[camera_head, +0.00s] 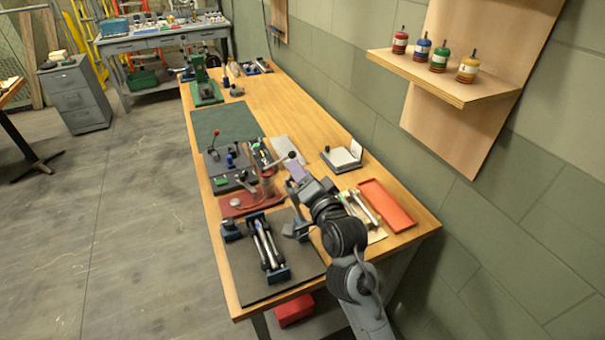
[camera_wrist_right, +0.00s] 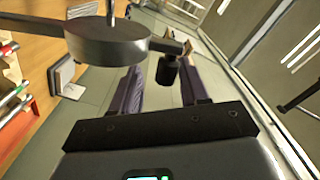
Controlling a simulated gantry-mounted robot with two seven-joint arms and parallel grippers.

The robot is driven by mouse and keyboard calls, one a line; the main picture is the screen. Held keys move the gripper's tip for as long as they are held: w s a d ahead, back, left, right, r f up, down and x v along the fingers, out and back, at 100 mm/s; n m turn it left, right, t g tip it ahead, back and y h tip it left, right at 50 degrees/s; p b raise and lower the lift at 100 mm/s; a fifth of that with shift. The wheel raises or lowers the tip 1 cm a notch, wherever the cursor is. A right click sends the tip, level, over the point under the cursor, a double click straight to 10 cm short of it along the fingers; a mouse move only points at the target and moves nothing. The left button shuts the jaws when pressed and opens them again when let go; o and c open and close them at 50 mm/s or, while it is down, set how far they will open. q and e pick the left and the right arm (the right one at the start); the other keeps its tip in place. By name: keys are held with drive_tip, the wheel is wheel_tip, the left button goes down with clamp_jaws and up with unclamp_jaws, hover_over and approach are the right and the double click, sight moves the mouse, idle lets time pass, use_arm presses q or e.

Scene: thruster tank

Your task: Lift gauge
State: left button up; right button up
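The knob hangs from an arm of a dark grey round body (camera_wrist_right: 105,42) close to the camera. I cannot tell for sure which item is the gauge. My left gripper is not in view.
A dark mat (camera_head: 240,262) holds a blue-ended rod fixture (camera_head: 268,250). An orange tray (camera_head: 388,204) and a white block stand (camera_head: 342,158) are near the wall. A shelf (camera_head: 445,80) with several coloured bottles is above. A green mat (camera_head: 222,121) lies clear.

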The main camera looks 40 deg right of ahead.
drive_tip(key=p+v, duration=0.2)
drive_tip(key=v, duration=0.9)
idle(0.4)
